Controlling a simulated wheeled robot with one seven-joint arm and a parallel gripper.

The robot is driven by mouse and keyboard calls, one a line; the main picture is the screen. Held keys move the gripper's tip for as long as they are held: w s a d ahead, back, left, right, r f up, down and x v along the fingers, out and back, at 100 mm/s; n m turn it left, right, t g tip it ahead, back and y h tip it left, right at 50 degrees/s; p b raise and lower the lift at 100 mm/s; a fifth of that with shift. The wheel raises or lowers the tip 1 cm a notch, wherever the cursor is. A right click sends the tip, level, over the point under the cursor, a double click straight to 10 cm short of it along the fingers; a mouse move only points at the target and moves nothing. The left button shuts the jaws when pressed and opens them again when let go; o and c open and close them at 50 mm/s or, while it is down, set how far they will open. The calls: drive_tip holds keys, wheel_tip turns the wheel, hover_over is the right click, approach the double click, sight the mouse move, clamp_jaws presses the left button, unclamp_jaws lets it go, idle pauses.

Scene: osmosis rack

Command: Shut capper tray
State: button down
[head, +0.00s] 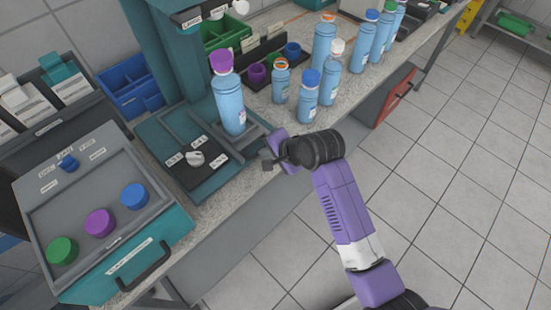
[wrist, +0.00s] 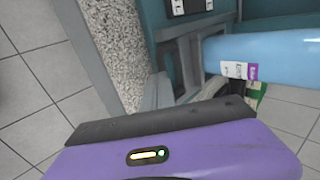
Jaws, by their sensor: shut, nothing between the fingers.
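The capper is a teal machine (head: 158,60) with a tall column, standing on the speckled counter. Its grey tray (head: 248,142) sits low at the front right of its base. A blue bottle (head: 230,108) with a purple cap stands upright at the tray. My gripper (head: 268,160) is shut and empty, close to the front end of the tray; I cannot tell whether it touches. In the wrist view the tray's grey frame (wrist: 184,62) and the bottle (wrist: 262,58) appear sideways. My dark fingertips (wrist: 238,88) are near the bottle's base and partly hidden.
Several blue bottles (head: 325,50) stand along the counter to the right. A teal box with a handle (head: 145,268) and coloured caps on top is at the lower left. Blue (head: 130,85) and green (head: 220,35) bins stand behind. A red panel (head: 395,95) juts out below the counter. The tiled floor is open.

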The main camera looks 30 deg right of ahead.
sight(242, 131)
drive_tip(key=w+a, duration=0.1)
drive_tip(key=w, duration=0.2)
drive_tip(key=w+a+b, duration=0.1)
drive_tip(key=w, duration=0.3)
drive_tip(key=w+a, duration=0.1)
drive_tip(key=w, duration=0.2)
drive_tip(key=shift+w+a, duration=0.15)
drive_tip(key=shift+w, duration=0.1)
drive_tip(key=shift+w+a+b, duration=0.3)
drive_tip(key=shift+w+b, duration=0.15)
drive_tip(key=shift+w, duration=0.45)
drive_tip(key=shift+r, duration=0.1)
